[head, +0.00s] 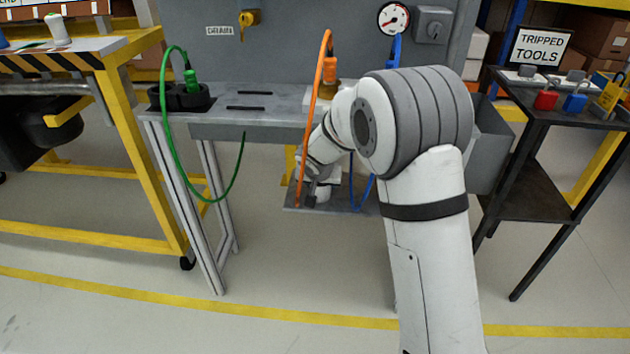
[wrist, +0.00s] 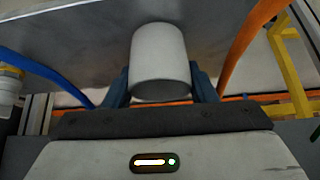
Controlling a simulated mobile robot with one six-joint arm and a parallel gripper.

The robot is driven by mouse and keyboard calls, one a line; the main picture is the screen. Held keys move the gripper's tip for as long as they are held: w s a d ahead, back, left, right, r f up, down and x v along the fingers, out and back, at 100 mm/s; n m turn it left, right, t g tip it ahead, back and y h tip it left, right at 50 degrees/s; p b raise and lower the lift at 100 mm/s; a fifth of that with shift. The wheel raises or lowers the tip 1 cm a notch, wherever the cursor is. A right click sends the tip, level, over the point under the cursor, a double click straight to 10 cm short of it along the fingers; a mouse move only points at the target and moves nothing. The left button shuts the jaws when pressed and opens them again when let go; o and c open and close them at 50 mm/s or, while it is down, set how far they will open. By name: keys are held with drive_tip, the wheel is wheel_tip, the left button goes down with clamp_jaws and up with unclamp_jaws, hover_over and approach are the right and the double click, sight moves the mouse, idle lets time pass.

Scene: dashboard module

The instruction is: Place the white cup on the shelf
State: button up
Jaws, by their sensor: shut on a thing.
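The white cup (wrist: 160,55) sits between the two dark blue fingers of my gripper (wrist: 161,84) in the wrist view, and the gripper is shut on it. A broad grey surface (wrist: 75,40) lies behind the cup; I cannot tell if the cup touches it. In the head view my gripper (head: 311,198) is low under the grey bench, at the small grey shelf (head: 345,206). The cup is hard to make out there, as my arm and an orange cable cover much of the area.
The orange cable (head: 323,80) hangs close in front of my gripper. A blue cable (head: 357,195) hangs to its right, and a green cable (head: 172,150) loops at the left. The grey bench (head: 275,122) is above. A black table (head: 562,135) with padlocks stands right.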

drive_tip(key=shift+f, duration=0.1)
drive_tip(key=o, duration=1)
drive_tip(key=shift+c, duration=0.2)
